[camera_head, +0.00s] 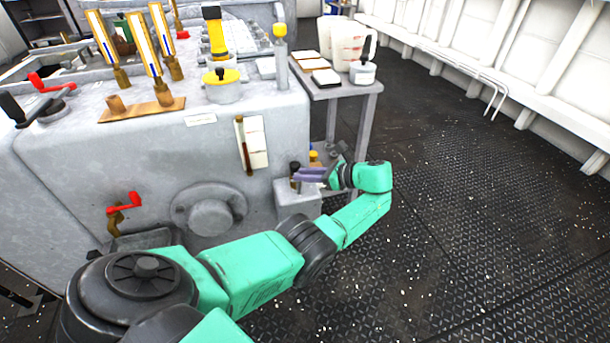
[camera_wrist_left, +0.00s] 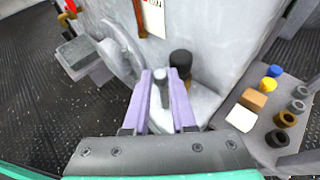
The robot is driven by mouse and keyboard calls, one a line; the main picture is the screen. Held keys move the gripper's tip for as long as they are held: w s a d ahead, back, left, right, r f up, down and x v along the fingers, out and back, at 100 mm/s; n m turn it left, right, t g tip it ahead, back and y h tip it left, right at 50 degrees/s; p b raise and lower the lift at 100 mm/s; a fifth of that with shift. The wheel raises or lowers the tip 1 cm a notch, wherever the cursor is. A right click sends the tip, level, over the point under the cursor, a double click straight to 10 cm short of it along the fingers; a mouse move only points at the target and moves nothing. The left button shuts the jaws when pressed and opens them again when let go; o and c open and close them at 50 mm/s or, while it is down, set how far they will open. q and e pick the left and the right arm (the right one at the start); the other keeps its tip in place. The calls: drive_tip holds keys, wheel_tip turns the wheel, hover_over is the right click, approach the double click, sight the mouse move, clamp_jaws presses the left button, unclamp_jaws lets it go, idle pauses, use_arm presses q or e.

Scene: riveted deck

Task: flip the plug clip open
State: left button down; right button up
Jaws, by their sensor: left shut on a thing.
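My left gripper (camera_head: 308,175) reaches in from the right against the front of the grey machine, low down, by a small grey box (camera_head: 297,207) on its side. In the left wrist view its two purple fingers (camera_wrist_left: 163,92) stand on either side of a short grey upright piece, which I take to be the plug clip (camera_wrist_left: 161,88). The fingers are shut on it. A black cylindrical plug (camera_wrist_left: 180,63) with a brown band stands just behind it. In the head view the fingers and wrist hide most of the clip. My right gripper is not in view.
A side table (camera_head: 336,88) with jugs and trays stands right of the machine. Its lower shelf (camera_wrist_left: 262,125) holds several small coloured pieces near the gripper. A round flange (camera_head: 209,209) and a red-handled crank (camera_head: 124,204) are on the machine front. The floor (camera_head: 465,215) at right is clear.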

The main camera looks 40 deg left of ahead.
use_arm(q)
drive_tip(key=c, duration=0.7)
unclamp_jaws()
drive_tip(key=shift+c, duration=0.2)
drive_tip(key=b+v, duration=0.7)
drive_tip(key=v, duration=0.7)
drive_tip(key=shift+d+r, duration=0.15)
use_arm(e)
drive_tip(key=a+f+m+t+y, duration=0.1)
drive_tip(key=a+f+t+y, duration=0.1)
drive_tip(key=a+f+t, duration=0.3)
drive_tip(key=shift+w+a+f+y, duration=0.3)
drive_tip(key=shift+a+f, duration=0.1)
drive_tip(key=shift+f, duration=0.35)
